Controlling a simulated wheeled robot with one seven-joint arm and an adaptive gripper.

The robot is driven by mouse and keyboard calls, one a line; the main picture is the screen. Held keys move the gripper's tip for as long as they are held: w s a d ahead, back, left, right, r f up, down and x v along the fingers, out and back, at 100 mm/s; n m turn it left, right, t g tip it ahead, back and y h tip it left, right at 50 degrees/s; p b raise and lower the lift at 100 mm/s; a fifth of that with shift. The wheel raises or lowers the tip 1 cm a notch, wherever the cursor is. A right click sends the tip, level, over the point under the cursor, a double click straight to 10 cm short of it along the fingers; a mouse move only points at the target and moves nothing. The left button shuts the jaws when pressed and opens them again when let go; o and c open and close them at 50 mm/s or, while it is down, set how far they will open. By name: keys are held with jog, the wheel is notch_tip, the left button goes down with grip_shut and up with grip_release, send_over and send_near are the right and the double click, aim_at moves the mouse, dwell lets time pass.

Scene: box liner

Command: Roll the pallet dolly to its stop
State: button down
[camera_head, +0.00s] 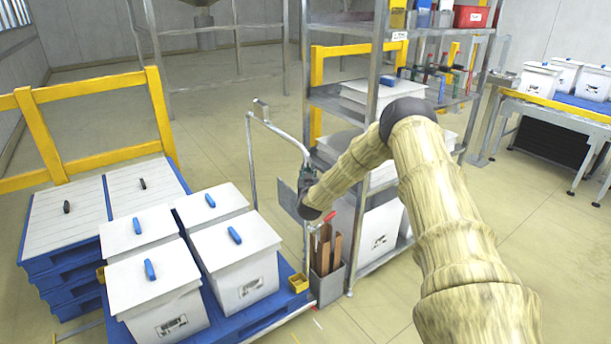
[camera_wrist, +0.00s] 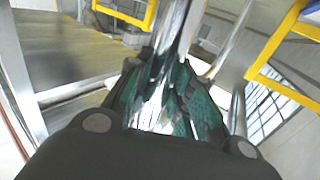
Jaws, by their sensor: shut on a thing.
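The pallet dolly (camera_head: 268,312) is a low blue platform at the lower middle of the head view, carrying several lidded white bins (camera_head: 237,262) with blue handles. A grey tubular push handle (camera_head: 278,131) rises at its right end. My gripper (camera_head: 307,174) is at the right upright of this handle, near its upper bend. In the wrist view my gripper (camera_wrist: 168,88) has its green, ridged fingers closed around a shiny metal bar. The fingers hide part of the bar. I cannot make out the dolly's stop.
A grey shelf rack (camera_head: 372,200) with bins stands just right of the handle. A grey box with brown slats (camera_head: 326,262) stands at the dolly's right corner. Stacked blue pallets (camera_head: 62,285) and a yellow barrier (camera_head: 95,160) are at left. Open floor (camera_head: 220,105) lies behind.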

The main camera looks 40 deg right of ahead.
jog(key=shift+s+d, duration=0.15)
jog(key=shift+d, duration=0.3)
jog(key=c, duration=1.6)
grip_release()
jog(key=o, duration=0.3)
jog(key=shift+d, duration=0.25)
jog(key=shift+o, duration=0.2)
jog(key=shift+w+a, duration=0.2)
jog(key=shift+a, duration=0.3)
jog(key=v, duration=1.1)
jog(key=shift+s+a, duration=0.25)
jog(key=shift+s, duration=0.1)
jog(key=shift+f, duration=0.1)
